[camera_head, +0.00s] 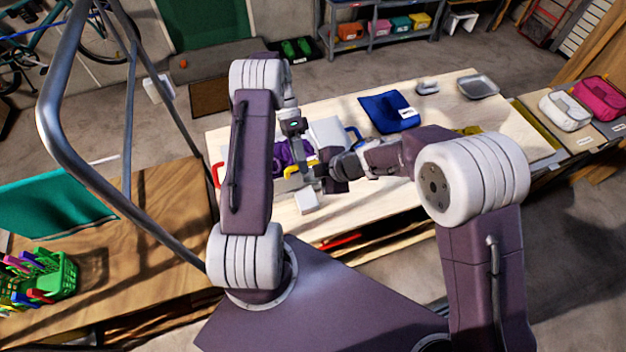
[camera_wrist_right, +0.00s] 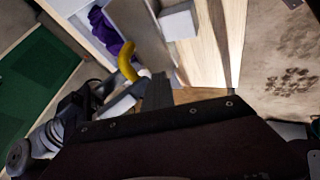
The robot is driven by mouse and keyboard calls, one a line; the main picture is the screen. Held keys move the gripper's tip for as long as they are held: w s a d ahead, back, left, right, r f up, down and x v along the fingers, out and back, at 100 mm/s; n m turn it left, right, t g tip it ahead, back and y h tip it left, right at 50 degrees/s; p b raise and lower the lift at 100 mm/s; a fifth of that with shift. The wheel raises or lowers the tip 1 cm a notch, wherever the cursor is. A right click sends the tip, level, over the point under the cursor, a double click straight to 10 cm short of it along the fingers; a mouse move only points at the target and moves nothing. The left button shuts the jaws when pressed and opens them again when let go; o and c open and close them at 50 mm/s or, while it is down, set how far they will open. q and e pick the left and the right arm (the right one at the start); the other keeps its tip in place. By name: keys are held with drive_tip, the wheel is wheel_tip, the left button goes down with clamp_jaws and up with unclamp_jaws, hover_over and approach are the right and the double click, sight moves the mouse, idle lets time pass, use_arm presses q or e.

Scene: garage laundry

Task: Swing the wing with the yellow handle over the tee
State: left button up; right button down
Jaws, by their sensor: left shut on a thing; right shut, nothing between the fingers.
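The purple tee (camera_head: 284,153) lies on the pale folding board on the table, partly hidden by my left arm. The yellow handle (camera_head: 291,171) is at the board's near side, and it also shows as a curved yellow bar in the right wrist view (camera_wrist_right: 127,62), beside the tee (camera_wrist_right: 104,30). My left gripper (camera_head: 304,168) reaches down over the board and is shut on the yellow handle; the exact contact is partly hidden. My right gripper (camera_head: 325,170) is shut and empty, close to the right of the left one.
A red handle (camera_head: 217,175) and a blue handle (camera_head: 354,134) stand at the board's other edges. A white block (camera_head: 307,201) sits at the near side. A folded blue cloth (camera_head: 388,113) and a grey tray (camera_head: 478,88) lie farther right.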

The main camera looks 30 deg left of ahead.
use_arm(q)
drive_tip(key=shift+f, duration=0.1)
use_arm(e)
drive_tip(key=shift+w+a+r, duration=0.2)
drive_tip(key=shift+r, duration=0.1)
drive_tip(key=shift+f, duration=0.1)
use_arm(q)
drive_tip(key=v, duration=0.8)
idle(0.4)
